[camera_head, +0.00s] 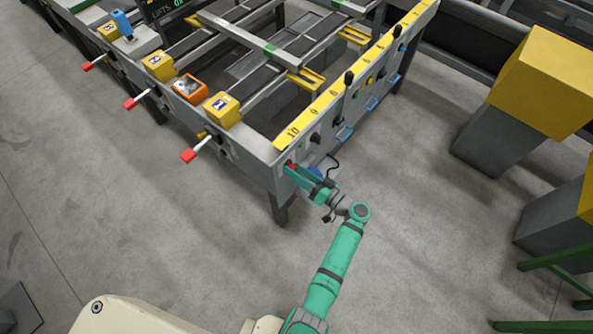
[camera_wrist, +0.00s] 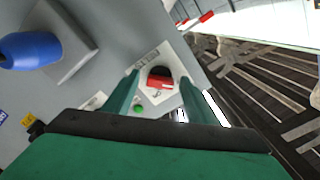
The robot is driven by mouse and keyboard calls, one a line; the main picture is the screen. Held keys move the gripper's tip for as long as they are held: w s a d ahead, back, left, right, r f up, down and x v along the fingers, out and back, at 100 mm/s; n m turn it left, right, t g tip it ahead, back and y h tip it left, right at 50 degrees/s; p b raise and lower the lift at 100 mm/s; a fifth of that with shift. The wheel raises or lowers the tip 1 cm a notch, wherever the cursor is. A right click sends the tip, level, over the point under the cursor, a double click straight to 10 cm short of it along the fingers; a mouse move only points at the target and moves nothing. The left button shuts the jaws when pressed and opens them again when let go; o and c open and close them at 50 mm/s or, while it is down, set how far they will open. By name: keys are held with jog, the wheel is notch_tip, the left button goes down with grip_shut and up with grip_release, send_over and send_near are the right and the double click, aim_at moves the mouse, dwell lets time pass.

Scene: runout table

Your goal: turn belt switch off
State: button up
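The belt switch (camera_wrist: 160,78) shows in the wrist view as a red and black knob on a pale plate on the grey table side, with a small green lamp (camera_wrist: 138,108) below it. My gripper (camera_wrist: 163,84) is open, with one green finger on each side of the switch in the picture. I cannot tell whether the fingers touch the knob. In the head view my gripper (camera_head: 292,172) is at the near corner of the runout table (camera_head: 262,158), against its side panel. It largely hides the switch there.
A blue knob or plug (camera_wrist: 30,50) on a grey box is left of my gripper in the wrist view. Black levers and blue handles (camera_head: 371,104) line the table side. Yellow boxes with red-tipped levers (camera_head: 190,155) stand along the other edge. Floor around the arm is clear.

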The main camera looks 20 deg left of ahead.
jog(key=v, duration=1)
jog(key=shift+d, duration=0.4)
jog(key=shift+s, duration=0.15)
jog(key=s+f+m+t+h, duration=0.1)
jog(key=s+f+m+h, duration=0.4)
jog(key=s+f+h, duration=0.65)
jog(key=s+d+f+m+t+h, duration=0.1)
jog(key=s+d+f, duration=0.3)
jog(key=s, duration=0.4)
jog(key=s+d+r+t+h, duration=0.35)
jog(key=s+r, duration=0.45)
jog(key=r, duration=0.3)
jog(key=s+r+t, duration=0.2)
jog(key=r, duration=0.8)
jog(key=s+r+t+h, duration=0.1)
jog(key=s+r, duration=0.1)
jog(key=r, duration=0.8)
jog(key=shift+a+n+t, duration=0.35)
jog(key=shift+a+n, duration=0.05)
jog(key=shift+a, duration=0.05)
